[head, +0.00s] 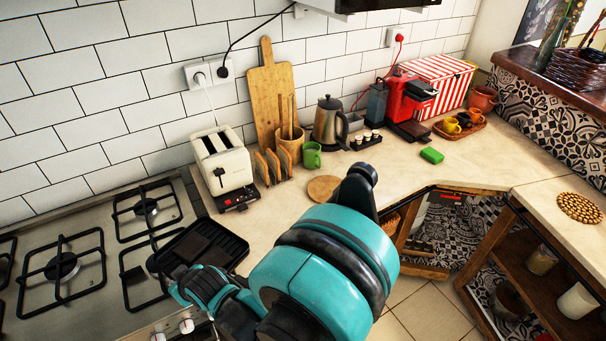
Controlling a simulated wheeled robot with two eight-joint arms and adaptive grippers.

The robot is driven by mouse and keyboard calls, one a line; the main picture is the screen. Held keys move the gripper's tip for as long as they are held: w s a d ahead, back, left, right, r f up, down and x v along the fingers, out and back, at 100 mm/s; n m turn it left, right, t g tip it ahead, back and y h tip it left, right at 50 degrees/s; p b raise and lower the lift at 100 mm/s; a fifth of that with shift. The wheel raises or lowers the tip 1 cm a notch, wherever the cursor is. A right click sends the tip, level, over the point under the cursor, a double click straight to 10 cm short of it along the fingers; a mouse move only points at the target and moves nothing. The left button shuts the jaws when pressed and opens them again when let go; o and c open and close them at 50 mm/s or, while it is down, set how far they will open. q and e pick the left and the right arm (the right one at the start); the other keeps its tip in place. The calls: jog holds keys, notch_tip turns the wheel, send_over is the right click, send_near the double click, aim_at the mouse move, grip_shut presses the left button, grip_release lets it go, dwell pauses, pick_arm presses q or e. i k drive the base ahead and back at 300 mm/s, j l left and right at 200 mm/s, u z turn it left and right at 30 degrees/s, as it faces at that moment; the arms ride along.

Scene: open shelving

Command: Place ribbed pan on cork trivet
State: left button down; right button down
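The black ribbed pan (212,243) is at the left, over the right edge of the hob and the near end of the counter. Whether it rests or is held up is unclear. The cork trivet (323,188), a plain round tan disc, lies flat on the counter to the right of the pan, partly beside my arm's dark link. My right gripper (186,279) is at the pan's near side, close to or touching it. Its fingertips are hidden, so its grip does not show. My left gripper is not in view.
A white toaster (223,160) and a toast rack (275,166) stand behind the pan. A green mug (312,155) and a kettle (330,123) stand behind the trivet. A beaded round mat (579,207) lies on the right counter.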

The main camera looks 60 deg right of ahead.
aim_at(332, 193)
jog(key=k+l, duration=0.1)
jog(key=l, duration=0.4)
jog(key=k+l+z, duration=0.1)
jog(key=l, duration=0.4)
jog(key=k+l, duration=0.15)
jog(key=l, duration=0.35)
jog(key=k+l+z, duration=0.15)
jog(key=l, duration=0.9)
